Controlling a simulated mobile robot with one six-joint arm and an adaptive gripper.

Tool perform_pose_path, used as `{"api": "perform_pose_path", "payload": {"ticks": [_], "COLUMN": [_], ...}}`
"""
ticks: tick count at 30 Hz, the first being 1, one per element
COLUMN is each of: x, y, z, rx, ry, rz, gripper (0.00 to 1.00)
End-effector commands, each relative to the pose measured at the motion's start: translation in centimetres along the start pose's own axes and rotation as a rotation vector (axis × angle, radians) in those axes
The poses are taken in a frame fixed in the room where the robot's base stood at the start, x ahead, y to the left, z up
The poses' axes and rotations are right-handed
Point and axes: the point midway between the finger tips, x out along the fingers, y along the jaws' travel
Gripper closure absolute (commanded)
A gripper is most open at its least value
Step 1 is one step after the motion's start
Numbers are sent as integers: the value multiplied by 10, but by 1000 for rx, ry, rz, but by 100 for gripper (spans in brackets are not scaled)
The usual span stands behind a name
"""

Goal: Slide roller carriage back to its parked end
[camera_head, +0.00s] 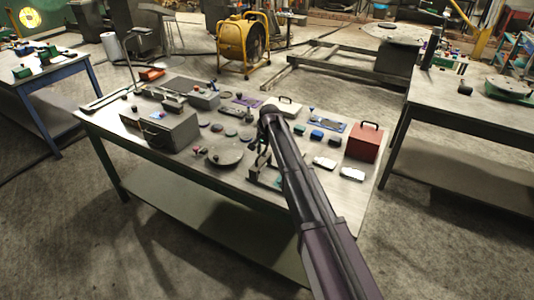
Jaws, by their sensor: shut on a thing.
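My dark arm reaches in from the bottom right over the green-framed workbench (215,183). My gripper (259,166) points down near the bench's front edge, right of a round grey plate (226,153). It is shut on a small dark part at a low green-edged fixture (266,179), which looks like the roller carriage on its track. My arm and gripper hide much of this fixture. The carriage's exact place along the track and its parked end are too small to tell.
A grey box (172,132) stands on the left of the bench, and a red box (365,142) on the right. White blocks (325,162) lie right of my arm. Several small parts lie behind. A yellow fan (243,45) stands on the floor beyond.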

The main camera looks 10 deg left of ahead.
Motion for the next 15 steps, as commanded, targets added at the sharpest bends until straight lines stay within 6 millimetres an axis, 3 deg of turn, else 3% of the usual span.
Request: {"api": "perform_pose_path", "payload": {"ticks": [3,4,7,15], "x": [0,0,0,0], "y": [-5,-5,-5,-3], "z": [0,1,0,0], "rx": [-1,-1,-1,-1], "ry": [-1,-1,0,0], "rz": [-10,-10,-10,-7], "gripper": [100,82,52,50]}}
